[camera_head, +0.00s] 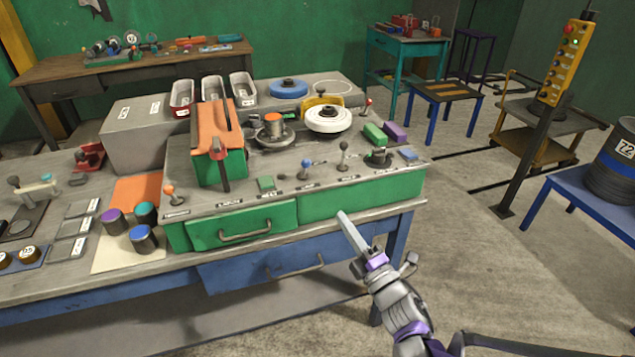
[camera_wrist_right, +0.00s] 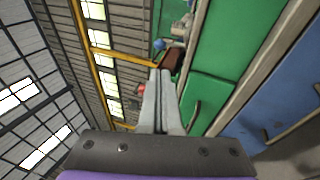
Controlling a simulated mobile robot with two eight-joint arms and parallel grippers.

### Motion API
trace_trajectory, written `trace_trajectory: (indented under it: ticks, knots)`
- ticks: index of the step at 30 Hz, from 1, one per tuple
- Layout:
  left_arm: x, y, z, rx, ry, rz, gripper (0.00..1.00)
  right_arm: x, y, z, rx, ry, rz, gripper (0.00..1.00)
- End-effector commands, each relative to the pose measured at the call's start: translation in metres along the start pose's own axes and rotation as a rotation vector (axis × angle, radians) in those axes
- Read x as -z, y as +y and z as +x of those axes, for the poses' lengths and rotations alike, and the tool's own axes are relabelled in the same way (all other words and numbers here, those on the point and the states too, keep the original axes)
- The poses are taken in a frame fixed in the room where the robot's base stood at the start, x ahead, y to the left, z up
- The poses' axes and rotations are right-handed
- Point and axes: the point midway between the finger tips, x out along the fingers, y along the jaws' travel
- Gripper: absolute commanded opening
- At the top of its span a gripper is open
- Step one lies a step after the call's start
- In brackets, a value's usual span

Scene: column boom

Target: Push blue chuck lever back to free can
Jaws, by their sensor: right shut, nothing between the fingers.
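The blue-knobbed lever (camera_head: 306,165) stands on the front part of the bench top, in a row with other levers. A blue knob (camera_wrist_right: 158,44) also shows beyond my fingertips in the right wrist view. A can with an orange top (camera_head: 274,122) sits upright on a round grey chuck (camera_head: 275,138) behind the levers. My right gripper (camera_head: 343,215) is shut and empty. It is in front of the green drawers, right of and nearer than the blue lever, and apart from it. Its closed fingers show in the right wrist view (camera_wrist_right: 160,80). My left gripper is not in view.
An orange-knobbed lever (camera_head: 169,190) and a grey-knobbed lever (camera_head: 343,147) flank the blue one. An orange-and-green block (camera_head: 220,165) stands at left, a white disc (camera_head: 328,119) behind. Green drawers (camera_head: 345,197) form the front face.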

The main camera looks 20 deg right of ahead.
Motion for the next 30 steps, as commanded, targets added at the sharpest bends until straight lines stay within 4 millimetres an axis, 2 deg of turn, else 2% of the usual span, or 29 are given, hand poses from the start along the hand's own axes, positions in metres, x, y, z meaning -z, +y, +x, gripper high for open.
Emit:
trace_trajectory:
  ticks: [7,11,24,30]
  knots:
    - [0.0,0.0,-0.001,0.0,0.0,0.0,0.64,0.0,0.001,0.002,0.001,-0.001,0.003,0.0]
    - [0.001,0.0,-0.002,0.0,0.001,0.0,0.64,0.0,0.001,0.013,0.001,0.0,0.003,0.0]
    - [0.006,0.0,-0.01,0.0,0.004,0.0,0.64,0.0,0.001,0.103,0.001,-0.001,0.006,0.0]
    - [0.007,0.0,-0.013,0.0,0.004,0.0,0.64,-0.001,0.001,0.13,0.001,-0.002,0.005,0.0]
